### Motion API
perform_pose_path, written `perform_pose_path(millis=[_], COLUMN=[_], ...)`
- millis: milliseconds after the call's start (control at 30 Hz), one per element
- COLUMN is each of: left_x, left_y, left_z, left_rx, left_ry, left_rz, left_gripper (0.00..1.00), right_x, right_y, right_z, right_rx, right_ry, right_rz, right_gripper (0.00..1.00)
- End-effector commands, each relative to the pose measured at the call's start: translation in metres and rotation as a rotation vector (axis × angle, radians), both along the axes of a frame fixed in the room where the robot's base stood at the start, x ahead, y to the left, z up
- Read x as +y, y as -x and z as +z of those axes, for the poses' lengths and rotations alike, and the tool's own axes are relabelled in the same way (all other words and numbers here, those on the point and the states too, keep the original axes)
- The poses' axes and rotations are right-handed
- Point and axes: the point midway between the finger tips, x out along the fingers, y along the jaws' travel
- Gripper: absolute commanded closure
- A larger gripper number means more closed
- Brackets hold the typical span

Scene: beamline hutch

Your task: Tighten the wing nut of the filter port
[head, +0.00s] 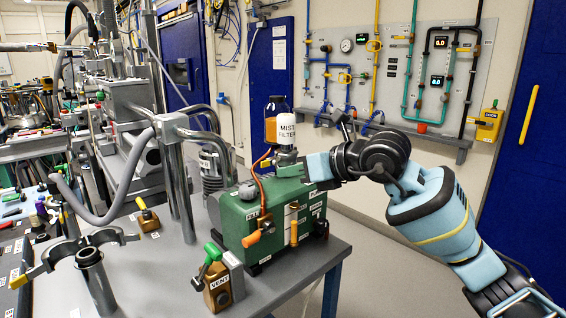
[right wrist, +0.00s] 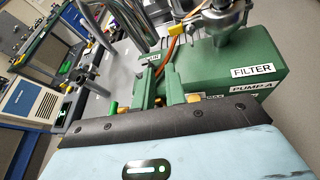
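The green pump (head: 280,212) stands on the grey table, with a FILTER label (right wrist: 252,71) and a PUMP A label (right wrist: 250,87) in the right wrist view. The metal filter port clamp (right wrist: 222,18) shows at the top of the right wrist view. A small yellow part (right wrist: 203,6) is beside it; I cannot tell if this is the wing nut. My right gripper (head: 324,168) is by the pump's top right, just right of the filter. My left gripper is not in view.
A VENT valve with a green handle (head: 213,252) stands at the table's front edge. An orange hose (head: 260,185) runs down the pump's front. Steel pipes (head: 180,180) rise left of the pump. A wall panel (head: 437,75) carries pipes and gauges. The floor at right is clear.

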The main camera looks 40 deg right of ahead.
Motion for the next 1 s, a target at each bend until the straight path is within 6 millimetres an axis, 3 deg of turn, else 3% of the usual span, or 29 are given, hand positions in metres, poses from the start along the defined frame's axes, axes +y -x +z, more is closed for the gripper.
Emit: perform_pose_path(millis=[100, 233, 467, 1000], left_x=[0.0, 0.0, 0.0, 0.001], left_y=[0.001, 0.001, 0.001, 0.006], left_z=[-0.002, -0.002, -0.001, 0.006], left_rx=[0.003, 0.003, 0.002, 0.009], left_ry=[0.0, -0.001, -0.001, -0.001], left_rz=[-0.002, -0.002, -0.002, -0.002], left_gripper=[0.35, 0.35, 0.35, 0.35], right_x=[-0.03, -0.042, -0.042, -0.035], right_y=[0.002, 0.003, -0.001, -0.063], right_z=[0.021, 0.029, 0.028, 0.002], right_rx=[-0.009, -0.008, -0.007, -0.007], right_ry=[0.073, 0.1, 0.099, 0.096], right_rz=[-0.102, -0.148, -0.15, -0.148], right_gripper=[0.87, 0.87, 0.87, 0.87])
